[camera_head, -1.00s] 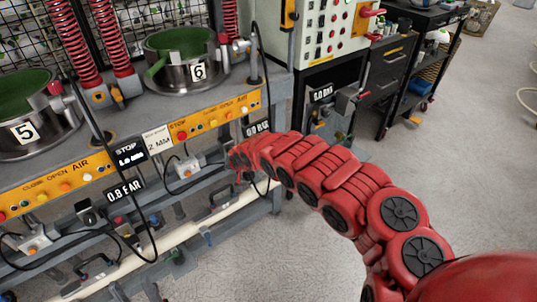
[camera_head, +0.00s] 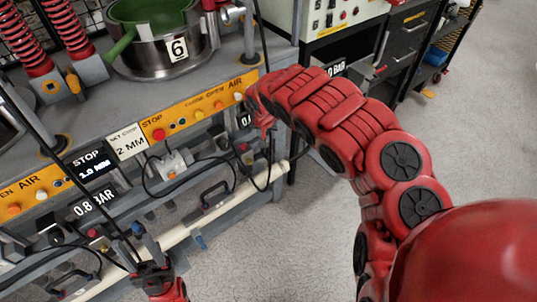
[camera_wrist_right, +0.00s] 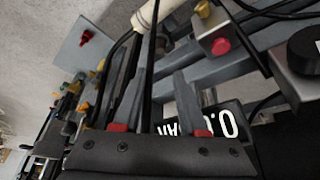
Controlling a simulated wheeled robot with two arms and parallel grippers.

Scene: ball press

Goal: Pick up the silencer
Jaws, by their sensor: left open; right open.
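I cannot tell for certain which part is the silencer. Small yellow and red fittings sit on a grey valve block (camera_wrist_right: 222,33) in the right wrist view, beyond the fingers. My right gripper (camera_wrist_right: 158,75) is open, and a black cable (camera_wrist_right: 149,62) runs across the gap between its fingers. In the head view its red arm (camera_head: 335,110) reaches to the right end of the press front, and the fingers are hidden there. My left gripper (camera_head: 142,246) is open at the bottom of the head view, by the white pipe. I see nothing held in either gripper.
The press bench carries pot 6 (camera_head: 155,45) and an orange button panel (camera_head: 200,106). A white pipe (camera_head: 215,210) and looping black cables run below. A pressure display (camera_wrist_right: 200,125) is close under the right fingers. The floor (camera_head: 490,130) on the right is clear.

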